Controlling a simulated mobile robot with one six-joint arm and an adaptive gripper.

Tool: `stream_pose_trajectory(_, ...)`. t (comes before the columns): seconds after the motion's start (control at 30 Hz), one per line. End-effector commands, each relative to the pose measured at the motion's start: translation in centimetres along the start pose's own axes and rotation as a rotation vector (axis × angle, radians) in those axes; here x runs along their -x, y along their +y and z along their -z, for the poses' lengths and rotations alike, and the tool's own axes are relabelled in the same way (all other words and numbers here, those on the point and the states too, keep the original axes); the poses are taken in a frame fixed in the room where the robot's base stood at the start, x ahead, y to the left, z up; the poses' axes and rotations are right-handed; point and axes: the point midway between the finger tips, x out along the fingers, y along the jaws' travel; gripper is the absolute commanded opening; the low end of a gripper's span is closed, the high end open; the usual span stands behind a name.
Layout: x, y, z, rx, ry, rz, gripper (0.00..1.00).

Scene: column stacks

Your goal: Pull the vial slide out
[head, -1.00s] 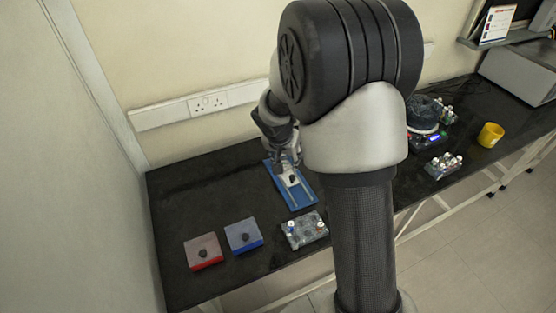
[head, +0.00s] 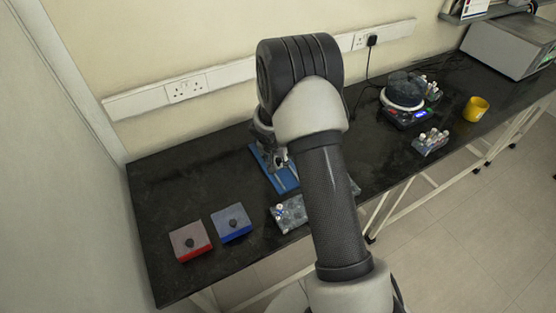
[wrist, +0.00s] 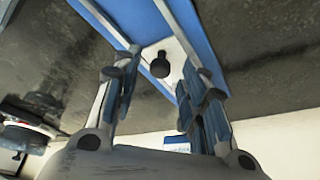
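The vial slide is a white plate (wrist: 178,47) with a black knob (wrist: 160,66), set between pale rails on a long blue base (wrist: 125,22). In the head view the blue base (head: 287,181) lies on the black bench, partly covered by my gripper (head: 279,159) and arm. The knob cannot be made out there. In the wrist view my gripper (wrist: 164,76) is open, with one finger to each side of the knob. I see no clear contact between the fingers and the knob.
A red-based box (head: 190,242) and a blue-based box (head: 231,223), both with black knobs, stand at left. A vial rack (head: 289,215) is near the front edge, partly behind my arm. A round device (head: 404,91), another rack (head: 430,143) and a yellow cup (head: 476,109) stand at right.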

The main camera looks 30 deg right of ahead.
Motion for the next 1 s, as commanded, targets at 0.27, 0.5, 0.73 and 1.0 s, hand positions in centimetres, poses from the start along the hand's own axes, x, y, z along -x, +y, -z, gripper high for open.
stream_pose_trajectory(0.27,-0.92,-0.01,0.03,0.0,0.0,0.0,0.39)
stream_pose_trajectory(0.5,-0.89,-0.01,0.01,0.0,0.0,0.0,0.33)
stream_pose_trajectory(0.73,-0.88,-0.01,0.0,0.0,0.0,0.0,0.17)
stream_pose_trajectory(1.0,-0.88,-0.01,0.0,0.0,0.0,0.0,0.0)
